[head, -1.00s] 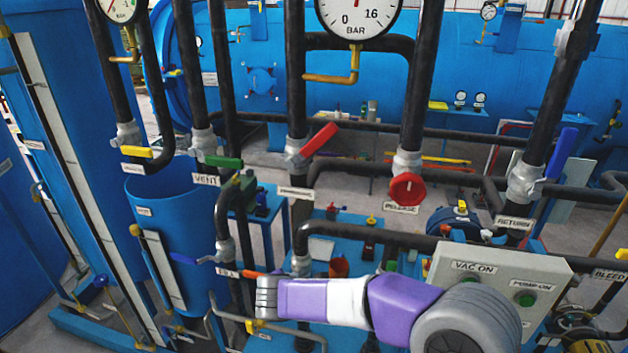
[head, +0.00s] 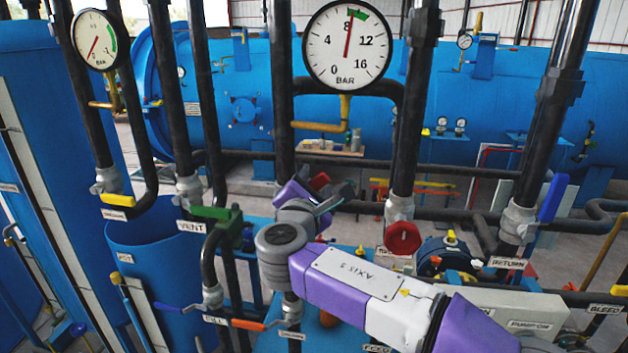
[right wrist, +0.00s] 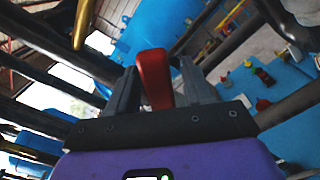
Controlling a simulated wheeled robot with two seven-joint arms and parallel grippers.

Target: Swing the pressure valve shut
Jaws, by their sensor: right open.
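The pressure valve's red lever (head: 319,181) sits on the dark vertical pipe below the large gauge. In the head view only part of it shows; the valve body and label are hidden by my right arm. My right gripper (head: 336,196) is at the lever. In the right wrist view the red lever (right wrist: 153,78) stands between the two grey fingers of my open right gripper (right wrist: 158,70). Whether a finger touches it I cannot tell. My left gripper is not in view.
The large gauge (head: 348,45) above points near 8 bar. A red round knob (head: 403,238) is on the pipe to the right. The green vent lever (head: 211,213) is to the left, and an orange lever (head: 249,325) is below. Vertical pipes stand close on both sides.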

